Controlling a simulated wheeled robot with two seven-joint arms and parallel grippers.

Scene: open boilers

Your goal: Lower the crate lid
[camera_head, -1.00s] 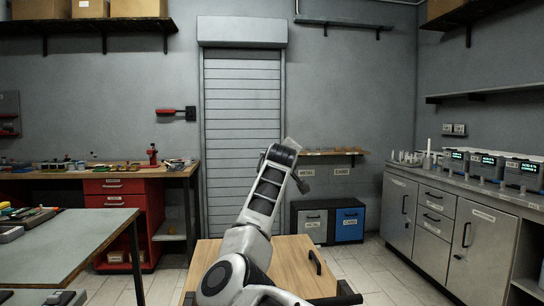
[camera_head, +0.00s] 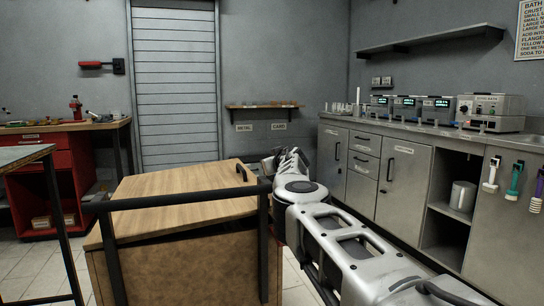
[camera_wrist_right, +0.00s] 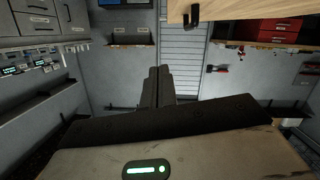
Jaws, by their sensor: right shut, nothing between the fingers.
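The wooden crate (camera_head: 200,268) stands in front of me in the head view, partly behind a black bar frame. A small black handle (camera_head: 241,172) sits near the lid's right edge. In the upside-down right wrist view, the lid (camera_wrist_right: 250,8) and its handle (camera_wrist_right: 190,15) show at the top edge. My right gripper (camera_wrist_right: 158,85) is shut and empty, apart from the handle. My right arm lies right of the crate. My left gripper is out of view.
The black bar frame (camera_head: 185,200) crosses before the crate. A grey counter (camera_head: 400,140) with several devices runs along the right. A red-drawer workbench (camera_head: 50,160) and a table (camera_head: 22,155) stand left. Some floor is open between crate and cabinets.

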